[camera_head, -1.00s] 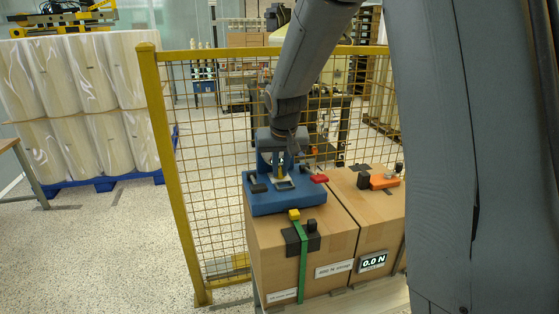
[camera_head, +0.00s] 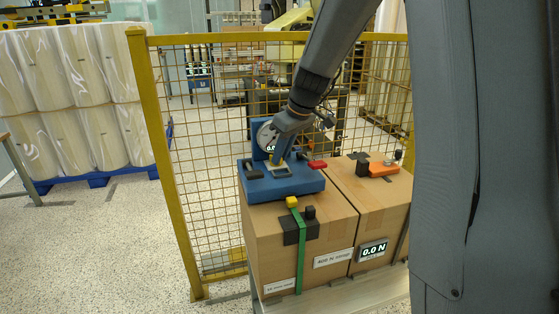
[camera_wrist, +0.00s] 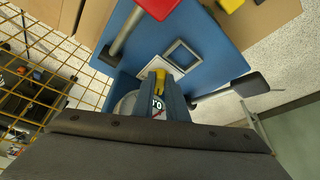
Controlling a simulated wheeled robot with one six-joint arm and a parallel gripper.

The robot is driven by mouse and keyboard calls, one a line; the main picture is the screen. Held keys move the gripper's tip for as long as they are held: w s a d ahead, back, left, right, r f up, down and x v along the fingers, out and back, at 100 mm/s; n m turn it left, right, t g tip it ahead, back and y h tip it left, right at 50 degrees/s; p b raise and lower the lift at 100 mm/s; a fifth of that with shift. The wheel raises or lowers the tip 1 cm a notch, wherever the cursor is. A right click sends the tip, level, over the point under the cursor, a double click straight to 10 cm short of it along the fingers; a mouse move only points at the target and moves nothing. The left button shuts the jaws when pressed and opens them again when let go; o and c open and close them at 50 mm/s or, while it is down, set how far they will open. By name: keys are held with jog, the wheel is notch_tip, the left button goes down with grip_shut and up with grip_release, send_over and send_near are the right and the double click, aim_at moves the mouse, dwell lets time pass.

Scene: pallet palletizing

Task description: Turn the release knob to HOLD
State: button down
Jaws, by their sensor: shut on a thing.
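A blue test unit (camera_head: 300,187) with an upright round dial (camera_head: 266,137) stands on a cardboard box. My gripper (camera_head: 281,160) reaches down to it in front of the dial. In the wrist view, my gripper (camera_wrist: 161,86) is shut on a small yellow piece (camera_wrist: 160,76), apparently the release knob, at the white plate on the blue unit (camera_wrist: 215,40). The fingers cover most of this piece. No HOLD mark can be read. A red-ended lever (camera_wrist: 157,7) and a black handle (camera_wrist: 245,85) are beside the gripper, apart from it.
A green strap (camera_head: 301,250) with a yellow block (camera_head: 292,202) runs down the front box (camera_head: 270,230). An orange device (camera_head: 377,170) sits on the right box, with a "0.0 N" display (camera_head: 373,250) below. A yellow mesh fence (camera_head: 207,130) stands close behind.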

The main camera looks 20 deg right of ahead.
jog(key=shift+w+d+n+b, duration=0.1)
jog(key=shift+n+b, duration=0.25)
jog(key=shift+n, duration=0.05)
jog(key=c, duration=1.8)
grip_release()
jog(key=shift+o, duration=0.2)
jog(key=shift+r, duration=0.1)
jog(key=v, duration=0.7)
jog(key=shift+r, duration=0.3)
jog(key=shift+d, duration=0.15)
